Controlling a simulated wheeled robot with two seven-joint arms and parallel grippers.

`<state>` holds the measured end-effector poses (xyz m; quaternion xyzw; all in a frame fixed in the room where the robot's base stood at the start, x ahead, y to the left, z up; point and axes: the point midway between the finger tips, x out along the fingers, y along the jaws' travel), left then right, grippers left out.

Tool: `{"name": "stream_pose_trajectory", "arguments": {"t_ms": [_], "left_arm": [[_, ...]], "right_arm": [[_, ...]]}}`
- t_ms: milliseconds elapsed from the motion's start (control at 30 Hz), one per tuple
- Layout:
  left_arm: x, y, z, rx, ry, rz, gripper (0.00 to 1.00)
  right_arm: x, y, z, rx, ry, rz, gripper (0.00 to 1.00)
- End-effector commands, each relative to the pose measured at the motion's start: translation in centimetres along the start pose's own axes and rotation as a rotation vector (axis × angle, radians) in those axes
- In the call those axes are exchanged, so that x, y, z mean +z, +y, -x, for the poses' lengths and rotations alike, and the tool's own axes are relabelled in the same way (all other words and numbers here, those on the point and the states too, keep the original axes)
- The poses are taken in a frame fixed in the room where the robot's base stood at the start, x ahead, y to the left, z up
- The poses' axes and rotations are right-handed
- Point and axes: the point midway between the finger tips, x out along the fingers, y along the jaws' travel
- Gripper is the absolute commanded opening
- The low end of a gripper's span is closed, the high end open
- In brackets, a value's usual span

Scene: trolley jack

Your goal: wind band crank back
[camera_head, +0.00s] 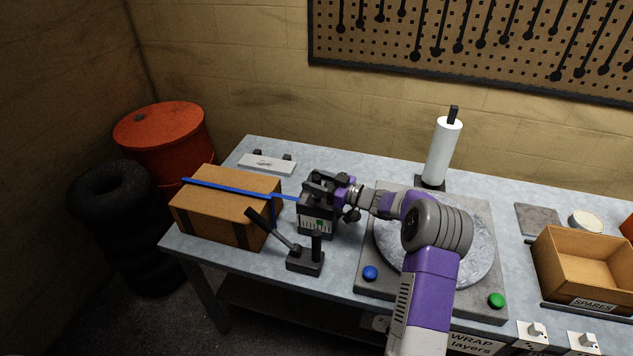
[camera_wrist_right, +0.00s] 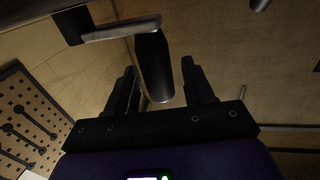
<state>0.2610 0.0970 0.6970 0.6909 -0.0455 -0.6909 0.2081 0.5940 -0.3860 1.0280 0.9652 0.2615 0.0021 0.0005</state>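The band tensioner (camera_head: 314,224), a dark box with a white and green gauge, stands beside the cardboard box (camera_head: 212,206) on the bench. A blue band (camera_head: 225,189) runs over the box to it. My right gripper (camera_head: 326,184) is at the top of the tensioner and hides much of it. In the right wrist view, the crank's black handle (camera_wrist_right: 153,66) hangs from a grey crank arm (camera_wrist_right: 122,29). My right gripper (camera_wrist_right: 160,80) is open, with a finger on either side of the handle; I cannot tell whether either touches it. My left gripper is not in view.
A black lever (camera_head: 270,228) on a small base stands in front of the tensioner. A round turntable (camera_head: 478,262) lies under my right arm, with a white roll (camera_head: 441,152) behind it. A spares bin (camera_head: 587,266) is at the right.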

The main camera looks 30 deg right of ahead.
Motion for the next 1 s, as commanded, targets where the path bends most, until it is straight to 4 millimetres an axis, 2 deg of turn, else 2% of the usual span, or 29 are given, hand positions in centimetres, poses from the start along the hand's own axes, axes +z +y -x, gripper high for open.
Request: {"name": "stream_pose_trajectory", "arguments": {"t_ms": [267, 700, 1000], "left_arm": [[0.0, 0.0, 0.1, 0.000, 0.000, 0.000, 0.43], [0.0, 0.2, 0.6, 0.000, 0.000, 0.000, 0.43], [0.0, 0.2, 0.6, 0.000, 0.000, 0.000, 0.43]], "right_arm": [[0.1, 0.1, 0.5, 0.002, -0.004, -0.002, 0.52], [0.0, 0.1, 6.9, 0.002, -0.002, -0.001, 0.52], [0.1, 0.0, 7.6, 0.000, -0.001, -0.001, 0.52]]}}
